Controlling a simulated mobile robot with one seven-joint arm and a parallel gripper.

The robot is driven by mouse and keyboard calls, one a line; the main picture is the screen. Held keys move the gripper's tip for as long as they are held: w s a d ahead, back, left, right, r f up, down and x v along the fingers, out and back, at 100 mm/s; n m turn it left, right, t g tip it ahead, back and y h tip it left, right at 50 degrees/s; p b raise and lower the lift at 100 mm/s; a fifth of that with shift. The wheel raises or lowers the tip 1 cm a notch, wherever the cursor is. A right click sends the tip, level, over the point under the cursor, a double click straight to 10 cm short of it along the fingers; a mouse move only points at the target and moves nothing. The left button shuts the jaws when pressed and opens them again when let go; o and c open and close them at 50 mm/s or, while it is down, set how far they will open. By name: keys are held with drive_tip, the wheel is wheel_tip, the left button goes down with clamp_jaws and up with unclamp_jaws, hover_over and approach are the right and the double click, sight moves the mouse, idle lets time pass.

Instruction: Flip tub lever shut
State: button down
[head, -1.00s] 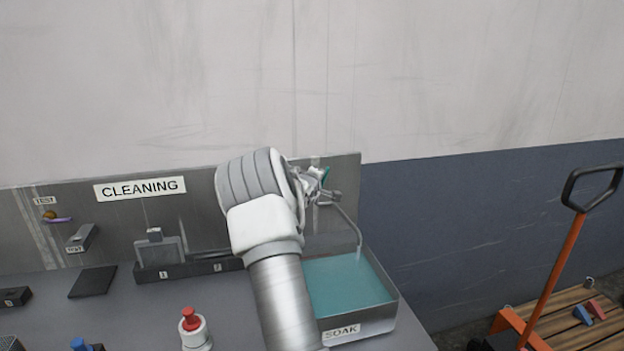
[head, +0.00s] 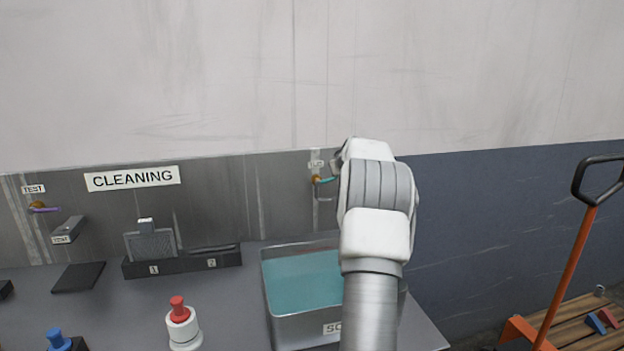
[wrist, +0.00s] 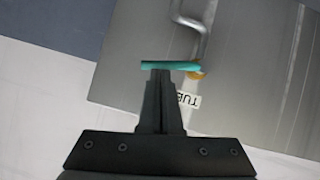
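The teal tub lever (head: 328,181) sticks out sideways to the right from an orange hub (head: 317,180) on the grey back panel, under a small label. In the wrist view, the lever (wrist: 155,65) lies across the tips of my gripper (wrist: 160,72). The fingers are together, and their tips are at or very near the lever; I cannot tell if they touch. My arm hides the gripper in the head view. The grey tub (head: 298,328) below holds teal liquid. A bent metal spout (wrist: 200,38) shows beyond the hub.
A white bottle with a red top (head: 183,325) stands left of the tub. A dark rack (head: 185,265) with numbered slots stands by the panel. A second lever (head: 44,210), purple, sits at far left. An orange-handled cart (head: 565,285) is at right.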

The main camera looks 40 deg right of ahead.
drive_tip(key=shift+s+d+f+m+t+y+b, duration=0.1)
drive_tip(key=shift+d+f+m+t+y+b, duration=0.15)
drive_tip(key=shift+f+m+y, duration=0.15)
drive_tip(key=shift+s+d+f+m+t+y+b, duration=0.1)
drive_tip(key=shift+f+m+t+y+b, duration=0.05)
drive_tip(key=shift+f+m+y+b, duration=0.2)
drive_tip(key=shift+r, duration=0.15)
drive_tip(key=w+r+v, duration=0.1)
drive_tip(key=r+v, duration=0.1)
drive_tip(key=v, duration=1)
drive_tip(key=shift+r, duration=0.25)
idle(0.6)
